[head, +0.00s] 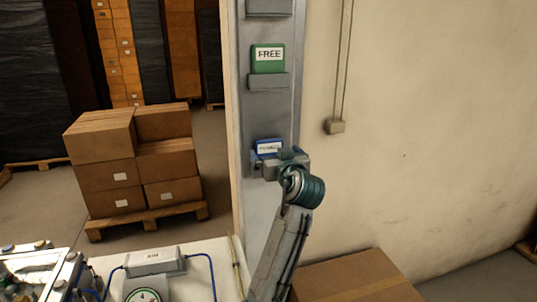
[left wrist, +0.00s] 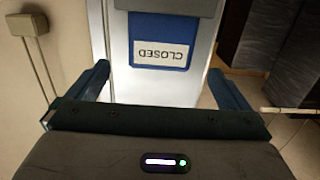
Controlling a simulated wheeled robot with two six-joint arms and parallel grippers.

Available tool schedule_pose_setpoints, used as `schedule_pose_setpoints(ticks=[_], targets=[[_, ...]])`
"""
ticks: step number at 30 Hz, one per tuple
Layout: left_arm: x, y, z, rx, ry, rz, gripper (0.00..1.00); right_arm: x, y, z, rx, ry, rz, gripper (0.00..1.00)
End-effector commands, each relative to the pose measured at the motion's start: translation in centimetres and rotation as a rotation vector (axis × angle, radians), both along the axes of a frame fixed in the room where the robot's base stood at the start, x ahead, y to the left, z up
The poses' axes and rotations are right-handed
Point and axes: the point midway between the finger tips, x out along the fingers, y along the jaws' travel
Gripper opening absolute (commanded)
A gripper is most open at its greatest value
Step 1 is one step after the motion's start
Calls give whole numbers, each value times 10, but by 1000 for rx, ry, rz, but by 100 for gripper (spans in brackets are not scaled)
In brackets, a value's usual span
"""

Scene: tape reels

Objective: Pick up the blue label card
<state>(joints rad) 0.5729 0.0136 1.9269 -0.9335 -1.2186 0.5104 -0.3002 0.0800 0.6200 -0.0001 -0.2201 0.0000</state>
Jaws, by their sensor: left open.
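The blue label card (head: 268,146) stands in a grey holder on the grey upright panel (head: 262,108). My left gripper (head: 281,160) is right in front of it and hides part of the card and holder. In the left wrist view the card (left wrist: 158,26) appears upside down, with a white strip reading CLOSED, and the grey holder covers its other end. My open left gripper (left wrist: 158,72) has one finger towards each side of the card, with a gap on both sides. Nothing is between the fingers. My right gripper is not in view.
A green FREE card (head: 268,60) sits in a holder higher on the panel. Cartons (head: 110,150) on a pallet stand left, and another carton (head: 355,280) is below right. A white table (head: 205,262) is lower left.

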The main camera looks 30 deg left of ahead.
Motion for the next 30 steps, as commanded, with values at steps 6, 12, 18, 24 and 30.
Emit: schedule_pose_setpoints(ticks=[6,12,18,24,30], targets=[[13,18,9,4,3,2,100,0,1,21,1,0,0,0],[30,37,7,3,3,1,100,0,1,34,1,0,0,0],[34,41,4,-1,1,0,100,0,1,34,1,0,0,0],[33,41,4,-1,1,0,82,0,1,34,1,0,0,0],[33,41,4,0,0,0,54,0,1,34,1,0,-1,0]])
